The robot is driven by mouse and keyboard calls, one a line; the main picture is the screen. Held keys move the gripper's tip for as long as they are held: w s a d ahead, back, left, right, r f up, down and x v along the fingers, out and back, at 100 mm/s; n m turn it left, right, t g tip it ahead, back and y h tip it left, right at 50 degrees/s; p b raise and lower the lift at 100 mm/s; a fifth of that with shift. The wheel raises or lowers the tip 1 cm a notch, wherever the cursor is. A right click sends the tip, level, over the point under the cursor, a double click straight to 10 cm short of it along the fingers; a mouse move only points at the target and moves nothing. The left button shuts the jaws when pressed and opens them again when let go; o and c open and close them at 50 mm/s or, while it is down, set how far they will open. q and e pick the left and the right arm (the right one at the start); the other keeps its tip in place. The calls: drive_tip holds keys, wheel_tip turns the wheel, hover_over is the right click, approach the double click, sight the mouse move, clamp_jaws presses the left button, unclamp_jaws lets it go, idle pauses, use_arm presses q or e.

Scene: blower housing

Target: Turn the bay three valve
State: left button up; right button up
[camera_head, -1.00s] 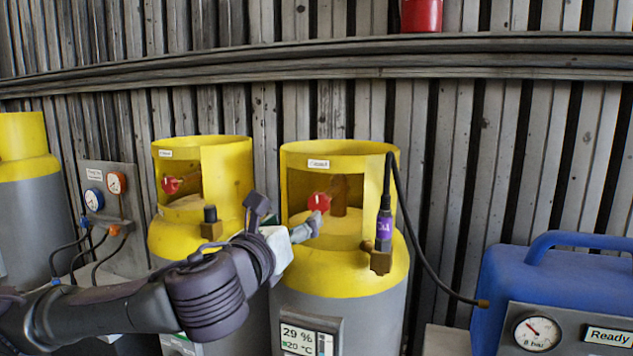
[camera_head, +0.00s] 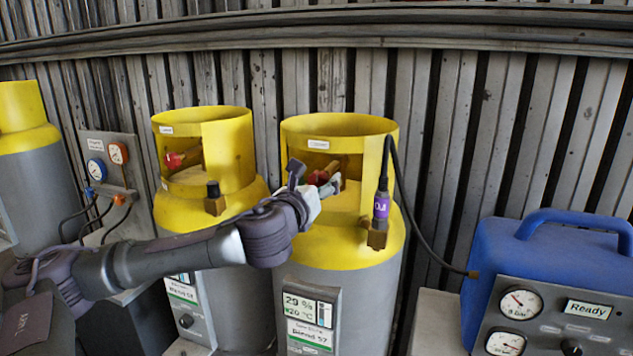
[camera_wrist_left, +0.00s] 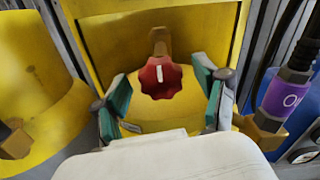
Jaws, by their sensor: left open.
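The red valve knob (camera_wrist_left: 160,77) sits inside the yellow collar of the middle cylinder (camera_head: 340,245), with a pale mark pointing up on its face. In the head view the same red knob (camera_head: 322,174) is partly hidden by my left gripper (camera_head: 330,182). In the left wrist view my left gripper (camera_wrist_left: 164,100) is open, its green-padded fingers on either side of the knob, with gaps between. Contact is not visible. Whether this cylinder is bay three cannot be read. My right gripper is not in view.
Another yellow cylinder with a red knob (camera_head: 183,158) stands to the left. A black hose with a purple-labelled connector (camera_head: 381,206) is close right of the collar opening. A blue machine (camera_head: 545,262) with gauges and a "Ready" display stands at right. Corrugated wall lies behind.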

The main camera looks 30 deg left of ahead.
use_arm(q)
drive_tip(key=c, duration=1.2)
drive_tip(key=shift+o, duration=0.2)
drive_tip(key=shift+n, duration=0.3)
drive_tip(key=n+b, duration=0.1)
drive_tip(key=n, duration=0.9)
drive_tip(key=n+b, duration=0.2)
drive_tip(key=n, duration=0.8)
drive_tip(key=shift+f+n, duration=0.2)
drive_tip(key=shift+n, duration=0.1)
drive_tip(key=shift+a, duration=0.1)
